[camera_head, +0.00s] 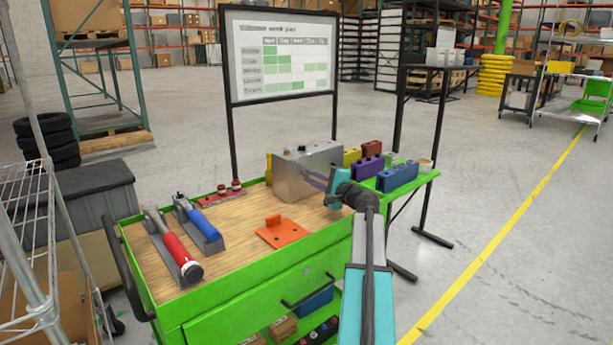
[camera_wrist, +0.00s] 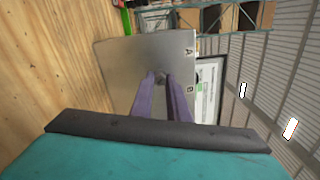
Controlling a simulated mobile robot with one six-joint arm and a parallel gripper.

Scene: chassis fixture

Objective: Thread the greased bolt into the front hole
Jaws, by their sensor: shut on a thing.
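The chassis is a silver metal block (camera_head: 290,178) standing on the wooden top of the green cart. In the wrist view its grey face (camera_wrist: 122,62) fills the centre, with letters A and B at its right edge. My gripper (camera_head: 312,179) is in front of the block, its purple fingers pointing at that face. In the wrist view my gripper (camera_wrist: 161,80) is shut on a small dark piece, seemingly the bolt (camera_wrist: 160,77), right at the face. The fingertips hide most of it. I cannot tell whether it sits in a hole, and no grease is discernible.
An orange plate (camera_head: 283,236), a red-handled tool (camera_head: 174,250) and a blue-handled tool (camera_head: 203,226) lie on the cart top (camera_head: 245,222). Yellow, purple, red and blue bins (camera_head: 397,178) stand right of the block. A whiteboard (camera_head: 282,60) rises behind.

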